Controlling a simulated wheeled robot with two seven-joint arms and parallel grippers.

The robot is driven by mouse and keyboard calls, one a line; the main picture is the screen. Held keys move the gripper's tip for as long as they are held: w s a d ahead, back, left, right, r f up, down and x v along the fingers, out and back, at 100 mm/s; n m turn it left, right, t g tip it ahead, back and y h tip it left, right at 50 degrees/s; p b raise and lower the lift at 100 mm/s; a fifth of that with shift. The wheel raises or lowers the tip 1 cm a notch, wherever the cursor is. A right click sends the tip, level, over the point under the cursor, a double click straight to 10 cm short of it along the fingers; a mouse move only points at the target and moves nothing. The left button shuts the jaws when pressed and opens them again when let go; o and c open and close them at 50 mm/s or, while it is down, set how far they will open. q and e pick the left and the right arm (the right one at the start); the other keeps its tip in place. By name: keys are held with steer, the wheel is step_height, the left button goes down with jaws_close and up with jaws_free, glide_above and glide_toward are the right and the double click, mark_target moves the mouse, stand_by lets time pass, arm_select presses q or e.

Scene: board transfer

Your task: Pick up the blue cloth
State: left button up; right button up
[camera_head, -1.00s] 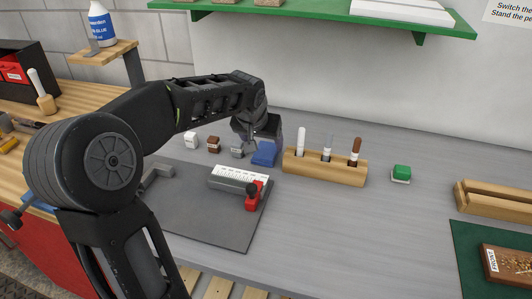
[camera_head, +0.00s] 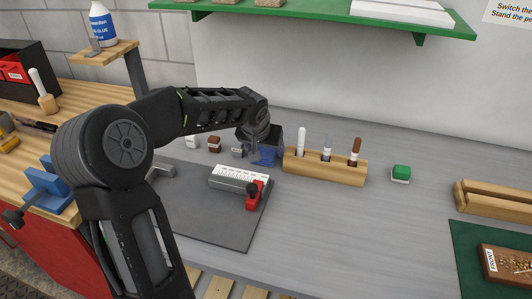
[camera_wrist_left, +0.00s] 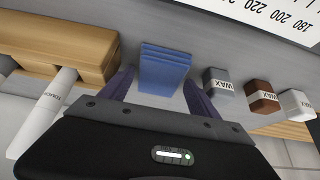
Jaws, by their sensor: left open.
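The blue cloth (camera_head: 264,156) is a small folded stack on the grey bench, left of the wooden pen holder. In the head view my left gripper (camera_head: 266,154) is over it and hides part of it. In the left wrist view the folded cloth (camera_wrist_left: 165,70) lies between the two fingers of my left gripper (camera_wrist_left: 160,88), with bare bench showing beside it. The fingers are open, and the cloth shows no sign of being lifted. My right gripper is in neither view.
The wooden holder (camera_head: 325,168) with several upright markers stands close to the right of the cloth. Small wax blocks, one brown (camera_head: 214,144), sit to the left. A ruler fixture (camera_head: 240,178) with a red clamp lies in front.

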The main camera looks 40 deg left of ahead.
arm_select(q)
steer(key=shift+c, duration=0.3)
steer(key=c, duration=1.1)
